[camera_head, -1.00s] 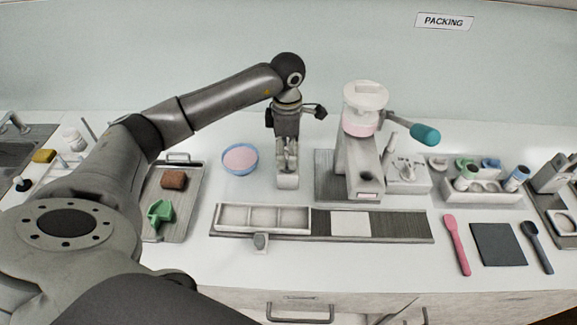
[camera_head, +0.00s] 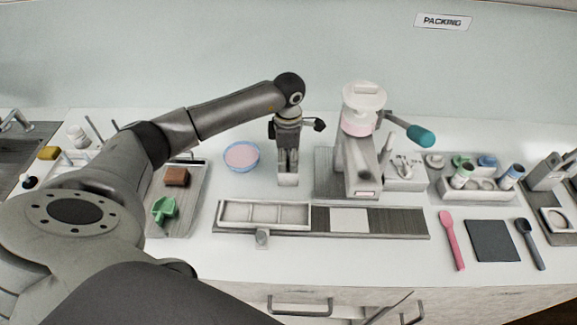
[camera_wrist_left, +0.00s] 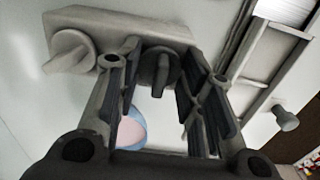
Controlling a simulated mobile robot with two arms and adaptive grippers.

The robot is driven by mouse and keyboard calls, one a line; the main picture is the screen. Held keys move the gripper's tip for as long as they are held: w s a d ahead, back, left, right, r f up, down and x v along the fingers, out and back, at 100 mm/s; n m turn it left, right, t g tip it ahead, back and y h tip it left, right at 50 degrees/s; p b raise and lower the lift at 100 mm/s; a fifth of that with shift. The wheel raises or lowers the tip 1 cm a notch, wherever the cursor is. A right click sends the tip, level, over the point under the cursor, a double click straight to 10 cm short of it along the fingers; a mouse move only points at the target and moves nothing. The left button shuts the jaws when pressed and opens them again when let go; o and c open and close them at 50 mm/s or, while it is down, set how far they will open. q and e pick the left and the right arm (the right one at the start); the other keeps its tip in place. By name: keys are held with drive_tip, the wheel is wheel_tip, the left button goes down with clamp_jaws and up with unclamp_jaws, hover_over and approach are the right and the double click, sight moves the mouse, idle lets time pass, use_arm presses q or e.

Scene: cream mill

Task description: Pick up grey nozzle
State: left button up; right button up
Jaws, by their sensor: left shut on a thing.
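A dark grey nozzle (camera_wrist_left: 158,68) shows between the fingers of my left gripper in the left wrist view, at a pale grey holder block (camera_wrist_left: 125,24). My left gripper (camera_wrist_left: 155,100) is shut on this nozzle, with one finger on each side of it. A lighter grey nozzle-like piece (camera_wrist_left: 70,50) sits at the other end of the block, left of the fingers. In the head view, my left gripper (camera_head: 288,160) points down over the pale block (camera_head: 288,181), and its fingers hide the nozzle. My right gripper is not in view.
A blue bowl with pink contents (camera_head: 241,156) stands just left of the gripper. A white machine with a teal-handled lever (camera_head: 422,136) stands to its right. A three-part pale tray (camera_head: 264,226) lies in front. A tray with a green piece (camera_head: 165,209) is at left.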

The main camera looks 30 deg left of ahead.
use_arm(q)
drive_tip(key=shift+r+b, duration=0.35)
drive_tip(key=shift+r, duration=0.15)
wheel_tip(320, 180, up, 8)
drive_tip(key=b, duration=0.2)
drive_tip(key=shift+f+b, duration=0.25)
drive_tip(key=shift+b, duration=0.1)
drive_tip(key=shift+r, duration=0.8)
